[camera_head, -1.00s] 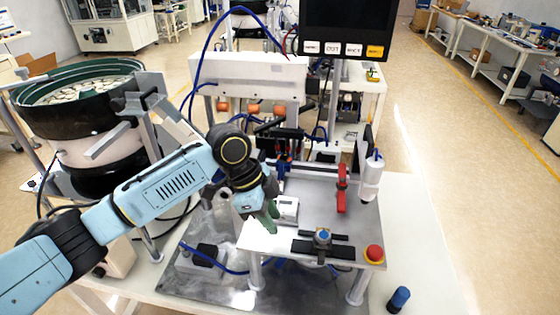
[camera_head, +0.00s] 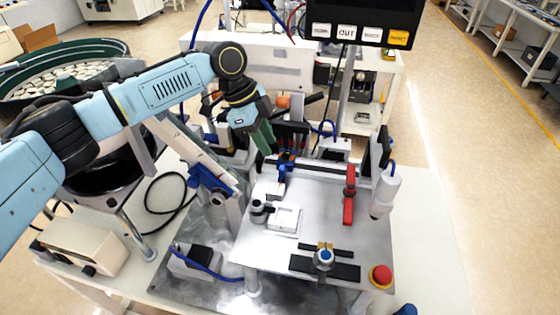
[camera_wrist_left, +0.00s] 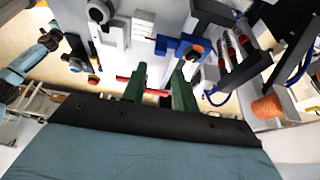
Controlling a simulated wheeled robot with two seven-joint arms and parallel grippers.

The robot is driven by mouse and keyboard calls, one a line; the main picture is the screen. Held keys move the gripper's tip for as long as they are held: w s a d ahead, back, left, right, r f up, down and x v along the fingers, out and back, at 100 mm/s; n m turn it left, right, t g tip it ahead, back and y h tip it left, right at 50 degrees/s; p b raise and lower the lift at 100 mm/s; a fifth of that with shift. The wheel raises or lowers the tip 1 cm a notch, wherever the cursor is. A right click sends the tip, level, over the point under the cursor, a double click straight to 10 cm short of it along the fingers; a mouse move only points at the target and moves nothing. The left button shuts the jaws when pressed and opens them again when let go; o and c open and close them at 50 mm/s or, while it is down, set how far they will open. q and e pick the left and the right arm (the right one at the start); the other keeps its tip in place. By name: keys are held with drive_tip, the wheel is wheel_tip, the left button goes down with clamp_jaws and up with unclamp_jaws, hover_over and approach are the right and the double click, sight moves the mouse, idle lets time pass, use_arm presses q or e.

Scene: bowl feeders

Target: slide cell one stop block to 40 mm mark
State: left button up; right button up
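My left gripper (camera_head: 265,140) hangs over the back left of the metal fixture plate (camera_head: 310,232), its green fingers pointing down. In the left wrist view its two green fingers (camera_wrist_left: 160,90) stand apart with nothing between them. A blue block (camera_head: 286,163) sits just right of the fingertips; it shows beyond them in the left wrist view (camera_wrist_left: 186,48), apart from them. A blue-knobbed part (camera_head: 324,257) sits on a black strip at the plate's front. No mark or label is readable, so I cannot tell which part is the stop block. My right gripper is not in view.
A white nest (camera_head: 285,218) lies left of centre. A red button (camera_head: 381,275) is at the front right. A bowl feeder (camera_head: 60,80) stands left.

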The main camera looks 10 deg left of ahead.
sight(281, 168)
use_arm(q)
drive_tip(key=p+x, duration=0.1)
drive_tip(key=x, duration=0.6)
drive_tip(key=shift+d+f, duration=0.3)
drive_tip(key=shift+f, duration=0.25)
clamp_jaws()
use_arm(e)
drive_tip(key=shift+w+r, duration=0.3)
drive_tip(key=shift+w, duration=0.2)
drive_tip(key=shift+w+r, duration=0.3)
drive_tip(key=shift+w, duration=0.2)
